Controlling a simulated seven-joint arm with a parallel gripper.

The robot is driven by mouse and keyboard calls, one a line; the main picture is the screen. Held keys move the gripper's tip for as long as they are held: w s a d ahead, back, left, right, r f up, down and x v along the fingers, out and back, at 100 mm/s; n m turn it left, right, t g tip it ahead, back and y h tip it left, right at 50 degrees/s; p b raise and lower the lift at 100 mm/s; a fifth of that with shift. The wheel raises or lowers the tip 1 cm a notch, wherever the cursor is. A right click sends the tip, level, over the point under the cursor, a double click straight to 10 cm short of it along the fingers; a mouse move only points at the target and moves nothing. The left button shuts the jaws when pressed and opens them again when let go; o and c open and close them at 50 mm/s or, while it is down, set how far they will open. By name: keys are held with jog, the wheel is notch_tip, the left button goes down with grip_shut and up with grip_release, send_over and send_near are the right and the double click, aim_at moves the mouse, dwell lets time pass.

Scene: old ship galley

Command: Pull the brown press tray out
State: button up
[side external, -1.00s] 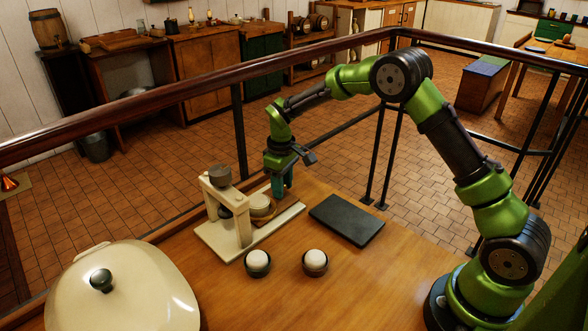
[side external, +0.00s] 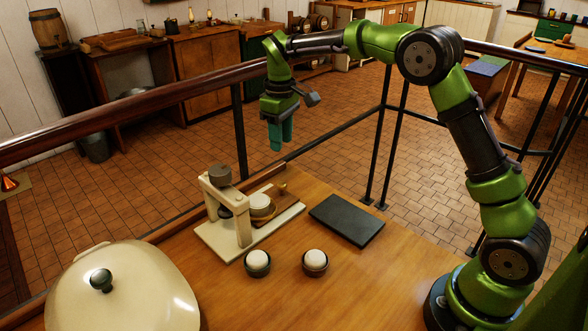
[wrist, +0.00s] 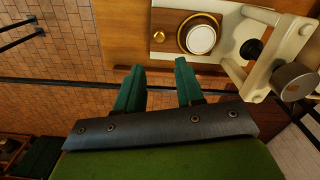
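The cream press (side external: 243,235) stands on the wooden table, its upright frame topped by a grey knob (side external: 220,175). The brown press tray (side external: 273,193) lies on the press base, with a brass knob (side external: 283,187) at its far end. A round holder with a pale disc (side external: 260,201) sits on the tray, beside the frame. The wrist view also shows the tray (wrist: 173,22), its brass knob (wrist: 158,36) and the pale disc (wrist: 201,39). My gripper (side external: 280,147) is raised above and beyond the knob, touching nothing. Its green fingers (wrist: 158,72) are apart and empty.
Two dark cups with white balls (side external: 258,263) (side external: 315,262) stand in front of the press. A black slab (side external: 347,220) lies to its right. A large cream lidded pot (side external: 130,290) stands front left. A railing (side external: 240,130) runs behind the table.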

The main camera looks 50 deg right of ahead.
jog(key=shift+r, duration=1.2)
jog(key=s+a+r+m+t, duration=0.1)
jog(key=s+m+t, duration=0.1)
jog(key=s, duration=0.7)
jog(key=s+a+r+m+t+y, duration=0.1)
jog(key=s+r+m+t, duration=0.1)
jog(key=s, duration=0.7)
jog(key=s+a+r+m+t+y, duration=0.1)
jog(key=s+m+t, duration=0.2)
jog(key=s, duration=0.6)
jog(key=shift+s+a+r, duration=0.2)
jog(key=shift+a+r, duration=0.15)
jog(key=shift+a, duration=0.05)
